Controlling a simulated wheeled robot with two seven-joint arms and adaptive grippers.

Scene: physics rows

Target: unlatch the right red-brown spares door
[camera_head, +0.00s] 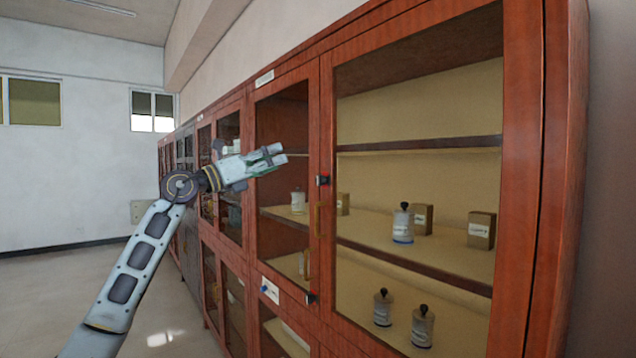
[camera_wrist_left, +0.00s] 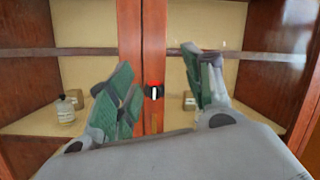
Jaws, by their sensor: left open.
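The right red-brown door (camera_head: 327,120) is a large glazed door in the head view, and it looks closed. A small black latch with a red top (camera_head: 322,180) sits at the seam between this door and the left glazed door (camera_head: 262,100). My left gripper (camera_head: 279,155) is open and empty, up and to the left of the latch in the head view. In the left wrist view the latch (camera_wrist_left: 154,91) shows between the two spread green-padded fingers (camera_wrist_left: 158,80), ahead of them and apart. My right gripper is in no view.
A brass handle (camera_head: 318,218) hangs below the latch. Bottles (camera_head: 403,224) and boxes (camera_head: 481,230) stand on shelves behind the glass. Open floor (camera_head: 60,290) lies left of the cabinet row.

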